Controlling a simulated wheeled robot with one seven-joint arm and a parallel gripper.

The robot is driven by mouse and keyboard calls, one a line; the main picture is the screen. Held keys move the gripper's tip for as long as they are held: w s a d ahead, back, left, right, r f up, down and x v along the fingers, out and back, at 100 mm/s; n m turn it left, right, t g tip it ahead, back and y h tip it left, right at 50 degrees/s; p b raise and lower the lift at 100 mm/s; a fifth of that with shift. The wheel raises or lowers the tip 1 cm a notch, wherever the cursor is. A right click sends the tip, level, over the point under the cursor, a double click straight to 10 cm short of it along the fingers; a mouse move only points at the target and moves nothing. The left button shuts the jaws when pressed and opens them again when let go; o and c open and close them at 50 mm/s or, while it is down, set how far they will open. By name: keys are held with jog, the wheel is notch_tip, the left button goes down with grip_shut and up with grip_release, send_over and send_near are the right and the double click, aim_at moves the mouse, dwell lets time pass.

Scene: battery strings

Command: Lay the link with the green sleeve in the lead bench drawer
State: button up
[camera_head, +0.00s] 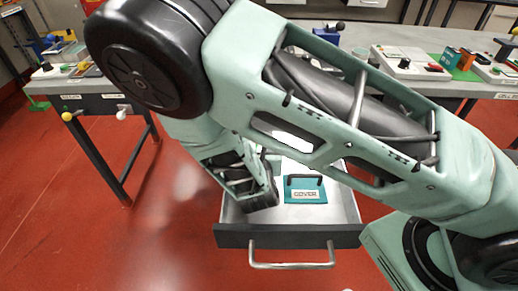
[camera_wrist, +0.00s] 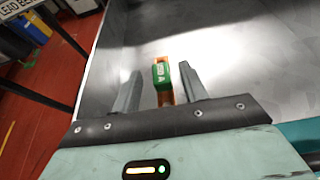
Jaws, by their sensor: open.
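The link with the green sleeve (camera_wrist: 162,75) has orange-copper ends showing above and below its sleeve. In the wrist view it is between the two grey fingers of my gripper (camera_wrist: 159,73), which are apart with a gap on each side of it. It appears to lie on the bare metal floor of the open drawer (camera_wrist: 245,60). In the head view the drawer (camera_head: 228,236) is pulled out toward me, with a dark front and a metal handle. My arm hides the link and my fingertips there.
A teal block marked COVER (camera_head: 318,195) with a dark handle lies in the drawer, right of my wrist. Benches with devices stand at the left (camera_head: 95,85) and behind. My arm crosses above the drawer. Red floor is open at the lower left.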

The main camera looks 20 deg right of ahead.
jog(key=v, duration=1)
jog(key=shift+b, duration=0.3)
jog(key=s+d+r+m+g+h, duration=0.3)
jog(key=s+d+r+m+g, duration=0.5)
jog(key=m, duration=0.5)
jog(key=s+a+r+m+g+y, duration=0.4)
jog(key=s+a+r+m+y, duration=0.2)
jog(key=s+a+m+y, duration=0.2)
jog(key=s+a+m, duration=0.1)
jog(key=a+m, duration=0.1)
jog(key=m, duration=0.1)
jog(key=shift+r+g+y, duration=0.25)
jog(key=shift+g+y, duration=0.05)
jog(key=shift+a, duration=0.15)
notch_tip(320, 180, up, 4)
jog(key=p, duration=0.4)
